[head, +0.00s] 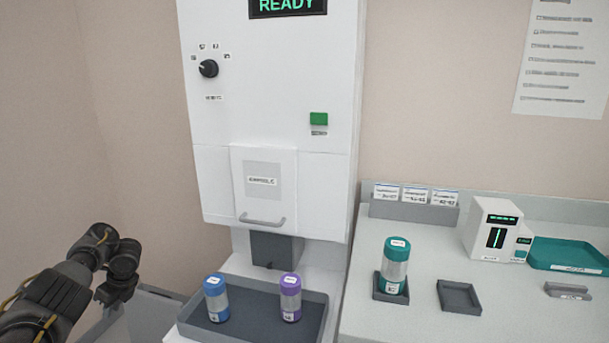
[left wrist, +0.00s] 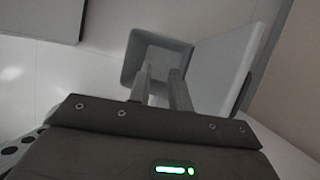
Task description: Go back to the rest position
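My left arm comes in at the lower left of the head view, to the left of the white machine, with its dark end beside the grey tray. The fingers of my left gripper (left wrist: 161,78) show in the left wrist view, apart with a clear gap and nothing between them. They point toward a grey open bin (left wrist: 150,52), which looks empty. My right gripper is in neither view.
A white machine (head: 275,110) reads READY; its front panel is closed. A grey tray (head: 255,322) holds blue-capped (head: 216,298) and purple-capped (head: 290,297) tubes. A teal-capped tube (head: 396,267) stands in a square holder beside an empty one (head: 459,297).

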